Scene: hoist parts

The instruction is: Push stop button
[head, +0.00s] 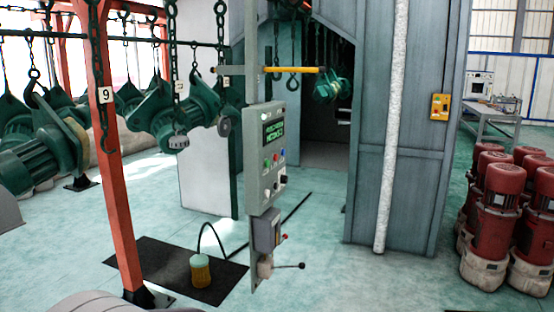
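A grey control panel (266,158) stands upright on a post near the middle of the head view. It has a dark screen (273,132) with green text. Which button is the stop button cannot be read at this size. A yellow-orange box (440,107) is mounted on the grey booth wall to the right; its small control is unclear. Neither of my grippers shows in the view.
A red post (112,150) stands left of the panel, near hanging green hoists (170,112). A lever (288,266) sticks out low on the panel's post. A yellow object (200,270) with a cable stands on a black mat (150,262). Red motors (497,210) stand at right.

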